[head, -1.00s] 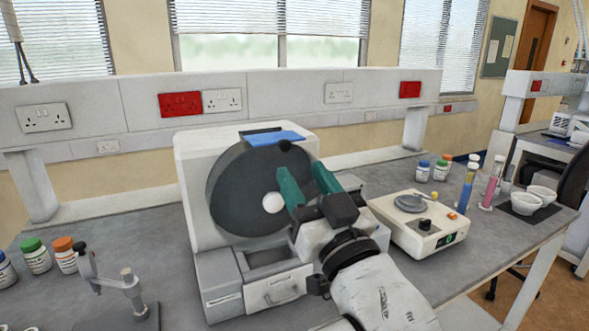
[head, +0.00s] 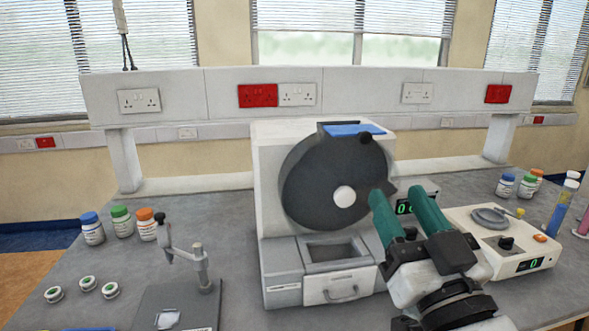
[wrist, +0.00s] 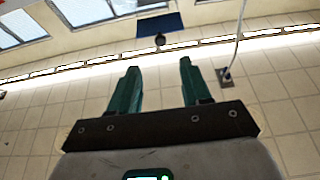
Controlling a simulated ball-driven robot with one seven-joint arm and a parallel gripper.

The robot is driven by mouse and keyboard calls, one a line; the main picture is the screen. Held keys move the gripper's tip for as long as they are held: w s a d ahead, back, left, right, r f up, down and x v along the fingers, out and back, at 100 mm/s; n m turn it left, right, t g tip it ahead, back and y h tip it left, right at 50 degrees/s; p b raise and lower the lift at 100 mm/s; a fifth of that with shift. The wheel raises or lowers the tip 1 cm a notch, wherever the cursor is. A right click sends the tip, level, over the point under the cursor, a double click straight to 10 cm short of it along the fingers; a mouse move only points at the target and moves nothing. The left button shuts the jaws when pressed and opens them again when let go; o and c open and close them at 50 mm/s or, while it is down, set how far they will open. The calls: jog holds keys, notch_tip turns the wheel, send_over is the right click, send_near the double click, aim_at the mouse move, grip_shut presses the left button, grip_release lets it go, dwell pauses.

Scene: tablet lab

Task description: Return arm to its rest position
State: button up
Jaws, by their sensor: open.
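My gripper (head: 402,213) has two green fingers and is raised in front of the right side of the white machine with the dark round drum (head: 318,190). Its fingers are apart with nothing between them. In the wrist view my gripper (wrist: 157,80) is open and empty, with the ceiling and windows beyond it. My arm comes in from the lower right of the head view and hides part of the bench and the machine's right side.
A white balance (head: 510,235) stands right of my gripper. A metal stand device (head: 195,265), white bottles (head: 120,222) and small round pots (head: 87,283) are at the left. More bottles (head: 527,186) stand at the back right. Bare bench (head: 230,235) shows left of the machine.

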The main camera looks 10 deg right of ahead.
jog(key=s+d+f+g, duration=0.1)
jog(key=d+f+g, duration=0.15)
jog(key=f, duration=0.65)
jog(key=s+d+f+g+h, duration=0.15)
jog(key=f+g, duration=0.25)
jog(key=f, duration=0.5)
jog(key=s+d+f+g, duration=0.15)
jog(key=f+g, duration=0.25)
jog(key=f, duration=0.6)
jog(key=s+d+f+g+y, duration=0.1)
jog(key=s+d+f+g, duration=0.1)
jog(key=s+f+g, duration=0.9)
jog(key=s+f, duration=0.8)
jog(key=s, duration=0.2)
jog(key=shift+s+f, duration=0.2)
jog(key=shift+f, duration=0.1)
